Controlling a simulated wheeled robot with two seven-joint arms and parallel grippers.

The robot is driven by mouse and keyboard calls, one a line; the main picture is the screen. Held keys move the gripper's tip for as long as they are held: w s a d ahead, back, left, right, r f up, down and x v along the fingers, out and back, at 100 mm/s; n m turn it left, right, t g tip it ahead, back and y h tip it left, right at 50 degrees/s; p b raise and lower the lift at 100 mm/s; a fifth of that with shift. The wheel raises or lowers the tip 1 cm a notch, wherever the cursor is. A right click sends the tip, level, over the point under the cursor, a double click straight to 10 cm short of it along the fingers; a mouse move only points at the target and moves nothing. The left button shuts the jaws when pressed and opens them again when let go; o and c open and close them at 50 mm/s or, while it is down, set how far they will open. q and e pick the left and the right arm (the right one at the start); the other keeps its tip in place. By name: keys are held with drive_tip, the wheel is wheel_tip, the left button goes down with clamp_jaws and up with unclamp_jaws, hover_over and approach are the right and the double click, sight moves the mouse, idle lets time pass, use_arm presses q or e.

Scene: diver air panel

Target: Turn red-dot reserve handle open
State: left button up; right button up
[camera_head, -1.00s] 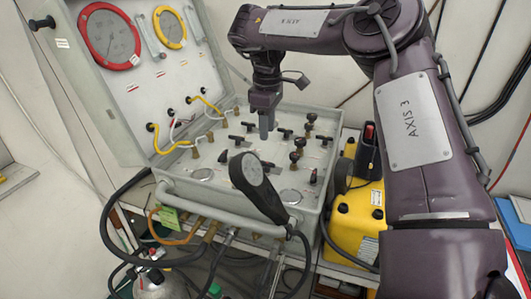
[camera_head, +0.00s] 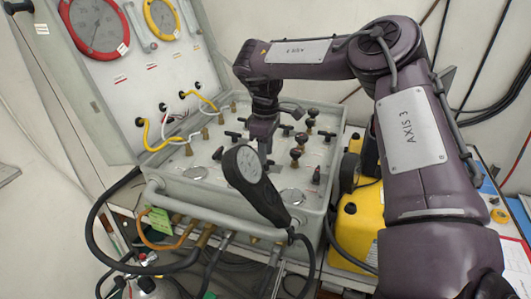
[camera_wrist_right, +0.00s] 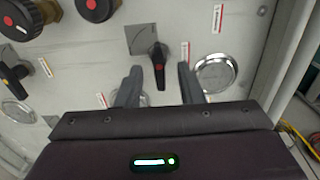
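The red-dot reserve handle (camera_wrist_right: 158,62) is a black lever with a red dot on the panel face in the right wrist view. My right gripper (camera_wrist_right: 159,76) is open, with one finger on each side of the lever. Gaps show between the lever and both fingers. In the head view my right gripper (camera_head: 264,147) points down at the panel box (camera_head: 190,187), its tips partly behind a black gauge on a hose. I cannot make out the red-dot handle there. My left gripper is not in view.
The black gauge (camera_head: 250,168) stands up in front of the right gripper. Black knobs (camera_head: 297,152) rise beside it. In the wrist view a round metal disc (camera_wrist_right: 216,73) lies right of the fingers and red-dot knobs (camera_wrist_right: 94,6) lie upper left. A yellow case (camera_head: 350,230) stands right of the box.

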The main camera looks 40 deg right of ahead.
drive_tip(key=shift+w+f, duration=0.15)
drive_tip(key=shift+f, duration=0.6)
drive_tip(key=shift+r, duration=0.1)
clamp_jaws()
